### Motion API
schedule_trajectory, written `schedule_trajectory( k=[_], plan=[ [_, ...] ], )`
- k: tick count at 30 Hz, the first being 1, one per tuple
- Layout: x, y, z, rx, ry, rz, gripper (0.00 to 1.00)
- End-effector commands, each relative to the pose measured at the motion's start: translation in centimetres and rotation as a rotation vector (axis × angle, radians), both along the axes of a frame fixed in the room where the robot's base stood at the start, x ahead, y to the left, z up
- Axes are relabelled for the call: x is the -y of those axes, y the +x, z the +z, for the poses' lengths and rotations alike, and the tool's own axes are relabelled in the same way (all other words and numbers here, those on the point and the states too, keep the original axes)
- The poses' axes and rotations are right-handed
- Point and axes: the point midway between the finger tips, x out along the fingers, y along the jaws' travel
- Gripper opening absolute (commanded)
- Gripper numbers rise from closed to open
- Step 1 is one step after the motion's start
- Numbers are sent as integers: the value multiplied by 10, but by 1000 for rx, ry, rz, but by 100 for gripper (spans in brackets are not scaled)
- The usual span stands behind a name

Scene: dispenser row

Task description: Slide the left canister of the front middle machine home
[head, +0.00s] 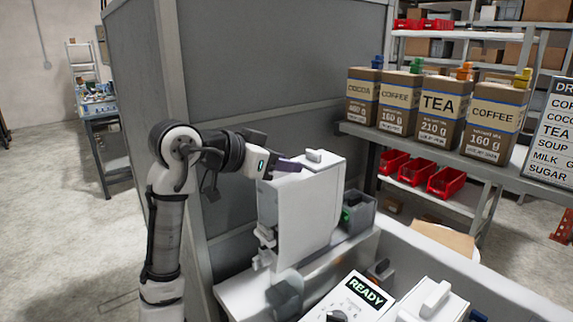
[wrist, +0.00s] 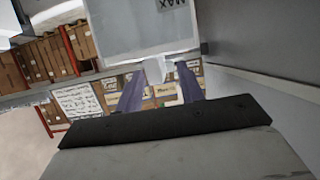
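A tall white canister (head: 305,215) with a small white grip (head: 314,156) on top stands in the middle of the head view, with spout parts (head: 264,240) on its left side. I cannot tell how far it is seated. My gripper (head: 289,164) reaches over its top from the left, purple fingers near the grip. In the wrist view the fingers (wrist: 158,78) are spread, with a white piece (wrist: 153,70) between the tips and gaps beside it. A panel marked MAX (wrist: 175,28) lies above it. A machine front reading READY (head: 362,292) is partly cut off below.
Another white lid with a handle (head: 435,297) is at the lower right. A grey container (head: 358,213) stands right of the canister. A grey partition (head: 270,90) rises behind. A shelf holds cocoa, coffee and tea packs (head: 440,108), with red bins (head: 446,181) below.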

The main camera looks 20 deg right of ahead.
Motion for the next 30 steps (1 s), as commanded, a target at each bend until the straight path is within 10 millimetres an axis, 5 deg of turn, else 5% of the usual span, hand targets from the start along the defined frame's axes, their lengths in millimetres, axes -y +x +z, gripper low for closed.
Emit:
schedule_trajectory(
  k=[15,30],
  plan=[
    [-92,-37,40,4,-1,3,38],
    [-106,-43,48,2,0,1,34]
  ],
)
